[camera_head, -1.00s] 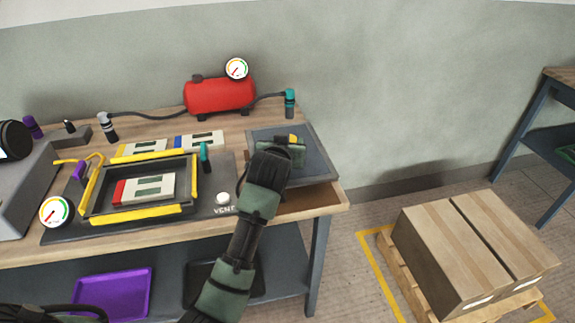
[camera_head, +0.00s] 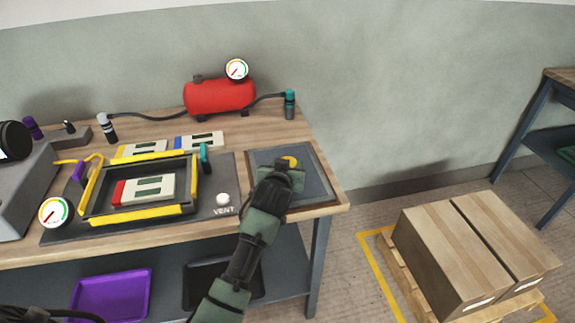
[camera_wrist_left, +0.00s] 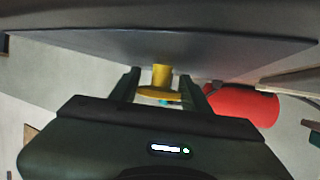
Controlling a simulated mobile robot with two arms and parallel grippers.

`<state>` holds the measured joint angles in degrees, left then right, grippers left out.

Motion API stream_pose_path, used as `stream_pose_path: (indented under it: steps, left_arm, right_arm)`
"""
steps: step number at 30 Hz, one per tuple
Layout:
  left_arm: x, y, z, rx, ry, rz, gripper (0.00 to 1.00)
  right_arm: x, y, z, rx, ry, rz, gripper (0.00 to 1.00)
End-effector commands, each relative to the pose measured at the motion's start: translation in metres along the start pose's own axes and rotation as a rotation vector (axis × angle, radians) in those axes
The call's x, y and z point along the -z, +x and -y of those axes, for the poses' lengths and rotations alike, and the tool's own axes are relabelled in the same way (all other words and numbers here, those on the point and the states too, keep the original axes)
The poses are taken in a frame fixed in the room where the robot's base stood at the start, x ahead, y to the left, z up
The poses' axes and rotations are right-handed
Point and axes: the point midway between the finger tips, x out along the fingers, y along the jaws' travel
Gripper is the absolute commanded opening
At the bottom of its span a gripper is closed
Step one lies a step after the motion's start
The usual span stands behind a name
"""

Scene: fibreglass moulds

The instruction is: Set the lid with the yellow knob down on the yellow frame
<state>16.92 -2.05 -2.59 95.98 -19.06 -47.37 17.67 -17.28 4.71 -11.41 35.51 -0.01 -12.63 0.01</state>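The grey, flat, square lid (camera_head: 316,180) is at the right end of the workbench, right of the yellow frame. It appears level and low over the bench top; I cannot tell whether it touches. Its yellow knob (camera_head: 290,161) also shows between the fingers in the left wrist view (camera_wrist_left: 161,78). My left gripper (camera_head: 289,172) is at the knob, its fingers (camera_wrist_left: 160,88) seemingly closed on it. The yellow frame (camera_head: 140,212) lies on a dark base plate at left, uncovered, with a white-and-red mould piece (camera_head: 152,188) inside. My right gripper is not seen.
A white VENT button (camera_head: 222,199) and a teal-handled part (camera_head: 205,157) stand between frame and lid. A red compressor (camera_head: 219,95) with gauge is behind. A purple tube (camera_head: 78,171) and a gauge (camera_head: 56,212) are at the frame's left. Boxes (camera_head: 475,253) sit on the floor right.

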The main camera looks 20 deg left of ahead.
Motion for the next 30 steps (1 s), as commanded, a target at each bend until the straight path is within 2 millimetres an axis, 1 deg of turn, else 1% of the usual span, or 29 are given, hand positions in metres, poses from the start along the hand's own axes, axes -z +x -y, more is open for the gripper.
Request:
stream_pose_path:
  steps: [1, 2, 10, 14, 17, 19, 27, 30]
  left_arm:
    - [0.0, 0.0, 0.0, 0.0, -0.001, 0.001, 0.6]
    - [0.0, 0.0, 0.0, 0.0, -0.001, 0.001, 0.68]
    - [0.0, 0.0, 0.0, 0.0, -0.001, 0.001, 0.68]
    - [0.003, -0.003, 0.0, 0.0, -0.001, 0.0, 0.68]
    - [0.002, -0.014, -0.001, -0.001, -0.002, 0.001, 0.68]
    - [0.002, -0.026, -0.001, -0.001, -0.003, 0.0, 0.68]
    - [0.002, -0.082, -0.001, -0.001, -0.003, 0.001, 0.68]
    - [0.002, -0.099, 0.0, -0.001, -0.002, 0.001, 0.68]
  right_arm:
    - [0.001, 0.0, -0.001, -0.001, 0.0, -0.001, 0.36]
    - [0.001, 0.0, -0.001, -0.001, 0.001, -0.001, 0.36]
    - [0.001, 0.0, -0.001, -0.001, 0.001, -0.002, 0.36]
    - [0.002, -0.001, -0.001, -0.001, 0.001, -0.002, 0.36]
    - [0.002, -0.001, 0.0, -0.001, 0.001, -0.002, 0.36]
    - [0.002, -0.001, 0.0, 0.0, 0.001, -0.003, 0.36]
    - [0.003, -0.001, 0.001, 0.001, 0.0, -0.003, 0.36]
    - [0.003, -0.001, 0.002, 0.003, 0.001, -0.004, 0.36]
